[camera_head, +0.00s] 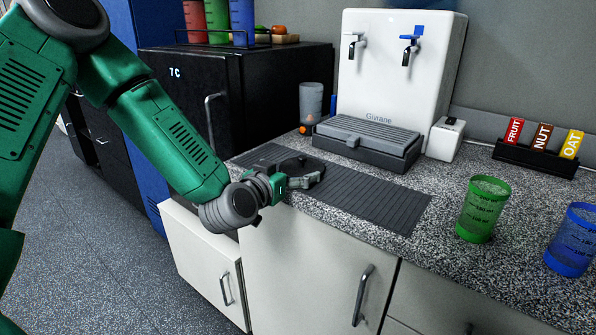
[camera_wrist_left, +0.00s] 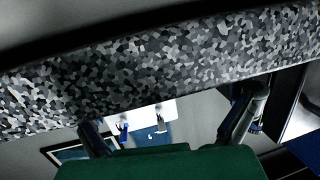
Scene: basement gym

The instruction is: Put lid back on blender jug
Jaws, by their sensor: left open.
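A dark round disc, apparently the lid (camera_head: 297,164), lies on the ribbed grey mat (camera_head: 385,203) near the counter's front edge. A grey see-through container, apparently the blender jug (camera_head: 311,103), stands open at the back between the black fridge and the water dispenser. My left gripper (camera_head: 308,181) is open at the near side of the disc, and partly hides it. I cannot tell whether they touch. In the left wrist view the two dark fingers (camera_wrist_left: 172,122) are spread apart below the speckled counter edge, with nothing visible between them. My right gripper is not in view.
A white water dispenser (camera_head: 402,75) with a grey drip tray (camera_head: 366,143) stands behind the mat. A green cup (camera_head: 483,209) and a blue cup (camera_head: 574,240) stand at the right. The black fridge (camera_head: 185,85) borders the counter at left. The mat's right part is clear.

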